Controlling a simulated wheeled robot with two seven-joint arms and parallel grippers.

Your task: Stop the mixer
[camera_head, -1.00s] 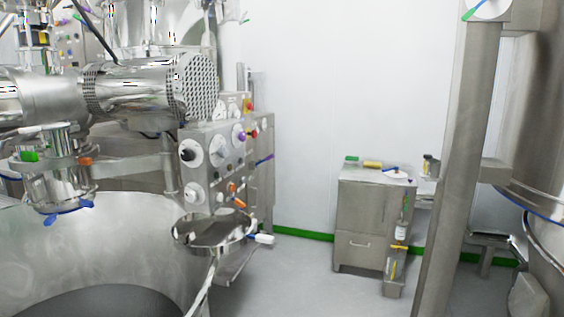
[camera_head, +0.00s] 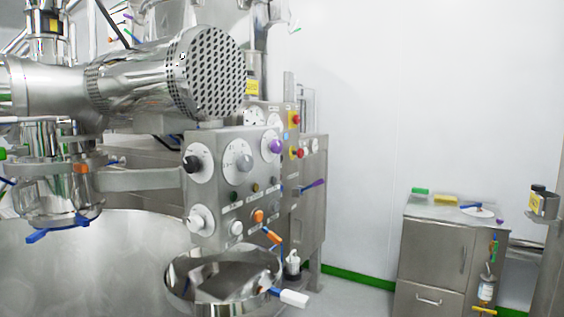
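The mixer's steel control panel (camera_head: 215,215) stands left of centre. It carries a black knob (camera_head: 193,163), a grey knob (camera_head: 244,162), a purple knob (camera_head: 276,146), a white knob (camera_head: 197,222) and small buttons, one of them orange (camera_head: 258,216). Red buttons on yellow plates (camera_head: 295,119) sit on the box behind it. The mixer's large steel bowl (camera_head: 100,260) and a horizontal cylinder with a perforated end (camera_head: 215,75) are to the left. The panel's labels are too small to read. Neither of my grippers is in view.
A round steel pan (camera_head: 180,290) with a white-tipped handle (camera_head: 292,298) juts out below the panel. A steel cabinet (camera_head: 430,250) with small items on top stands at the right. Some floor shows between them, by the white wall (camera_head: 390,100).

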